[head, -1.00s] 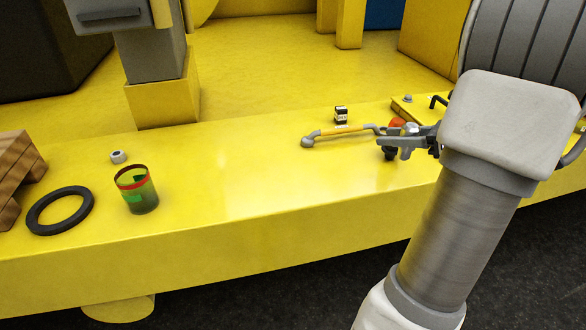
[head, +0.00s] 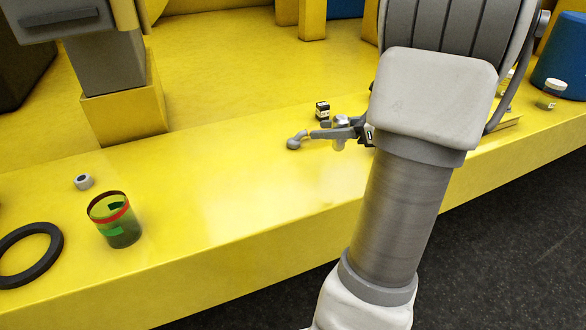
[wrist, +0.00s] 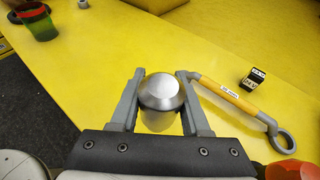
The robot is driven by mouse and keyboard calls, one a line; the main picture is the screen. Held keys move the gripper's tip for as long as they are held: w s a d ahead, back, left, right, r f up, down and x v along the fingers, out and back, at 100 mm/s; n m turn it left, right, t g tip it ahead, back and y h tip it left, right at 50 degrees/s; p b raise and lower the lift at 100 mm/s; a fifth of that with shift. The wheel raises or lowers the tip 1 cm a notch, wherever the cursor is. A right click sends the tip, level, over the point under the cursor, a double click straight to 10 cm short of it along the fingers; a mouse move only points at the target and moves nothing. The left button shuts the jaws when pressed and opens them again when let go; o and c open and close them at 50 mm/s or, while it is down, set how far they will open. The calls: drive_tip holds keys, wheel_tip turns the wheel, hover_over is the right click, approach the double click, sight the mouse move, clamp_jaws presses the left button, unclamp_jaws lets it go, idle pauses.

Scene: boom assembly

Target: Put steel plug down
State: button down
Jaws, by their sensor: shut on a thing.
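The steel plug (wrist: 161,92) is a round, domed silver piece. It sits between the two fingers of my gripper (wrist: 161,74) in the wrist view, and the gripper is shut on it. In the head view the plug (head: 341,121) shows as a small silver top between the fingers (head: 338,132), over the yellow deck (head: 220,195). Its lower part is partly hidden, and I cannot tell whether it touches the deck.
A yellow-handled wrench (wrist: 232,98) lies close to the right finger in the wrist view. A small black-and-white box (head: 322,108) stands beyond it. A green cup (head: 115,220), a nut (head: 84,182) and a black ring (head: 30,255) are at left. Clear deck lies between.

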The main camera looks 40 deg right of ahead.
drive_tip(key=w+a+f, duration=0.1)
drive_tip(key=a, duration=0.1)
drive_tip(key=w+a+f+b, duration=0.1)
drive_tip(key=a+f, duration=0.1)
drive_tip(key=w+a+f, duration=0.2)
drive_tip(key=shift+a, duration=0.35)
drive_tip(key=shift+f+b, duration=0.65)
drive_tip(key=shift+f, duration=1.15)
drive_tip(key=shift+f, duration=0.25)
drive_tip(key=shift+c, duration=1.9)
unclamp_jaws()
drive_tip(key=shift+r, duration=0.1)
drive_tip(key=shift+r, duration=0.1)
